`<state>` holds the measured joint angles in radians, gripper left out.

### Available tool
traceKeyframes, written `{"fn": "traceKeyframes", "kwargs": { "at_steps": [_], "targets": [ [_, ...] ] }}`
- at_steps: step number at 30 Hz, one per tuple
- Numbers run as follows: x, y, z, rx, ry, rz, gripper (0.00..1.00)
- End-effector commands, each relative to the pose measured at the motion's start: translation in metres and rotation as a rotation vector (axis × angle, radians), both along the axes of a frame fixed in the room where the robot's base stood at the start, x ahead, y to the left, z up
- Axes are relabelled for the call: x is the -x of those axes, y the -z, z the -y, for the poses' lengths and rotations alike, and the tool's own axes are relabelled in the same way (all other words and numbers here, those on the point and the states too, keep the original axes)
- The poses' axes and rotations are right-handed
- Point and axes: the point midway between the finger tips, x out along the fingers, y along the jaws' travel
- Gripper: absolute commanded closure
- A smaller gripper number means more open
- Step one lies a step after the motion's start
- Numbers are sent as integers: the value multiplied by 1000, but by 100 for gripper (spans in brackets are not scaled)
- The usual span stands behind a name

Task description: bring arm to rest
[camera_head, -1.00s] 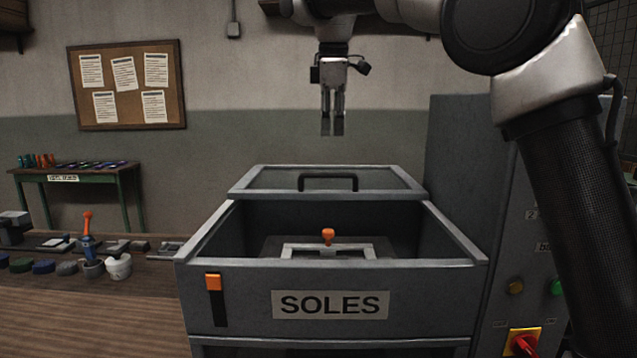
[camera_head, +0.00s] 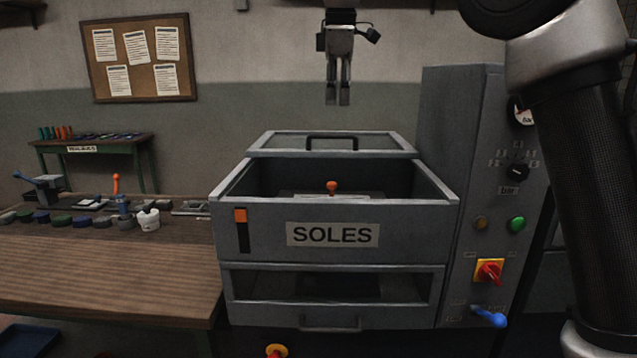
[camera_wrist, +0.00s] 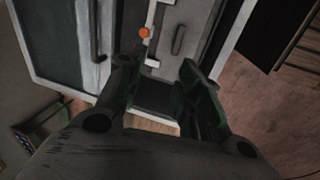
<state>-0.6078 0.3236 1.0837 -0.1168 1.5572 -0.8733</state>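My gripper (camera_head: 338,98) hangs fingers-down, high above the grey press box labelled SOLES (camera_head: 268,253). It is empty, with a gap between its fingers in the wrist view (camera_wrist: 158,70). The upper arm link bends down along the right edge of the head view. The box's lid (camera_head: 372,144) with a dark handle stands raised at the back. An orange knob (camera_head: 332,187) shows inside the open box, and also in the wrist view (camera_wrist: 144,32).
A control panel with a red-yellow switch (camera_head: 489,271), a green button (camera_head: 517,224) and a blue lever (camera_head: 489,317) is right of the box. A wooden bench (camera_head: 100,265) with small tools is at left. A green table (camera_head: 110,147) stands behind.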

Motion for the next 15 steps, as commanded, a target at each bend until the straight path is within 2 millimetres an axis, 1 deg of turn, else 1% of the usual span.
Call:
{"fn": "traceKeyframes", "kwargs": {
  "at_steps": [2, 4, 8, 12, 15],
  "targets": [
    [-4, 1, -3, -21, 43, 12, 65],
    [-6, 7, -6, -38, 84, 16, 65],
    [-7, 32, -9, -55, 169, -1, 65],
    [1, 60, -5, -72, 271, -23, 65],
    [13, 75, 8, -89, 357, -36, 65]
  ]
}}
